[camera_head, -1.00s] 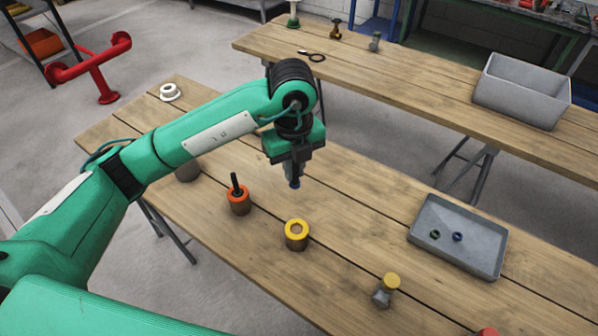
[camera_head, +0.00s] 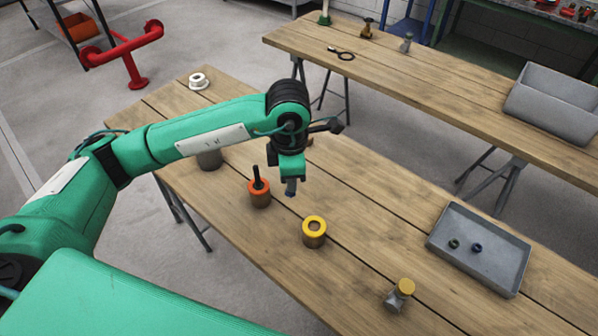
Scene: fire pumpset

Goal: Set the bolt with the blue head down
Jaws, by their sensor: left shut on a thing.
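My left gripper (camera_head: 291,182) points down above the near table, just right of the orange-topped cylinder. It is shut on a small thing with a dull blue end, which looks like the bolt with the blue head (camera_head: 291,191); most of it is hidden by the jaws. Whether its lower end touches the table I cannot tell. My right gripper is not in view.
The orange-topped cylinder (camera_head: 260,198) holds a black bolt. A yellow-topped cylinder (camera_head: 314,239) has an open hole. Table (camera_head: 372,222) between is bare.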

